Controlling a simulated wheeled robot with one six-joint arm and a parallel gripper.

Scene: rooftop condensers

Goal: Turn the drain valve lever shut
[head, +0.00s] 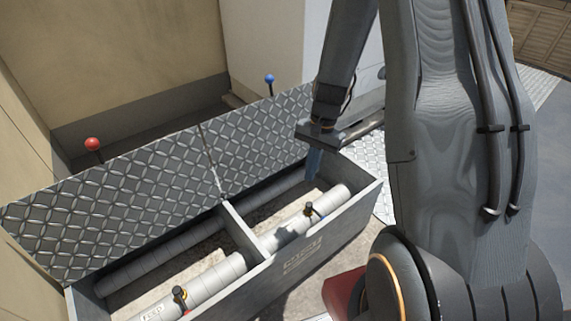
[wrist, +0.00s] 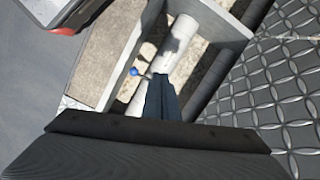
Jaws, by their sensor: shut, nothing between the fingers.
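A valve (head: 309,210) with a blue-tipped lever sits on the light pipe in the right compartment of the open box. In the wrist view its blue ball knob (wrist: 133,71) shows just left of my fingertips. Another valve (head: 180,296), with a red handle, sits on the light pipe in the left compartment, beside lettering that seems to read FEED. I cannot tell from lettering which valve is the drain. My gripper (head: 314,166) is shut and empty, pointing down over the right compartment. In the wrist view my gripper (wrist: 160,82) partly covers the pipe by the lever; contact cannot be told.
A divider (head: 240,230) splits the box. Its diamond-plate lids (head: 120,200) stand open behind, with a red ball knob (head: 92,144) and a blue ball knob (head: 269,78) above them. A darker pipe (head: 160,245) runs along the back. Walls close off the rear.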

